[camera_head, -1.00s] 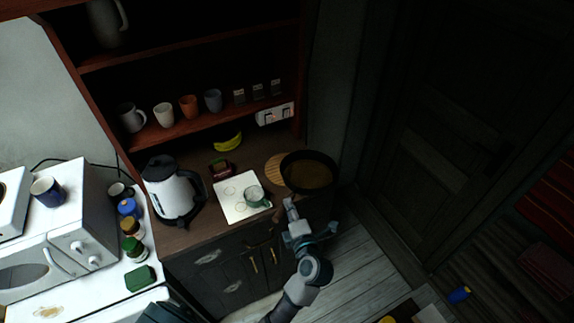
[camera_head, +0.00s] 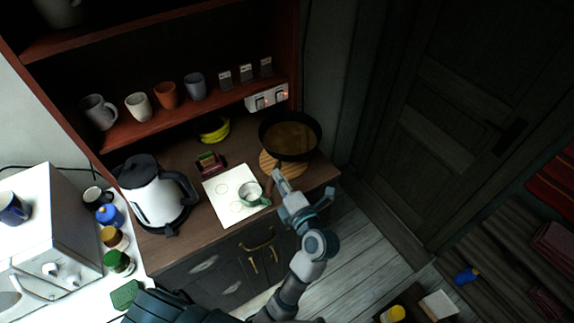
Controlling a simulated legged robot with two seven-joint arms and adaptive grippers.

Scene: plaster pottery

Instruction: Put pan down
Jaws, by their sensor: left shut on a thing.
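The dark round pan (camera_head: 291,136) is at the right end of the wooden counter, level, with a brownish inside. It overlaps the far part of a round wooden board (camera_head: 272,164); I cannot tell whether it touches the board or hangs just above it. My left gripper (camera_head: 279,182) is shut on the pan's handle (camera_head: 269,186), at the pan's near side. The fingers partly hide the grip. My right gripper is not in view.
A white sheet (camera_head: 226,203) with a green-white cup (camera_head: 251,194) lies left of the gripper. A kettle (camera_head: 156,196), a small dark red item (camera_head: 210,163) and bananas (camera_head: 214,130) stand further left and back. Shelves (camera_head: 190,118) with mugs rise behind. The counter's right edge is close.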

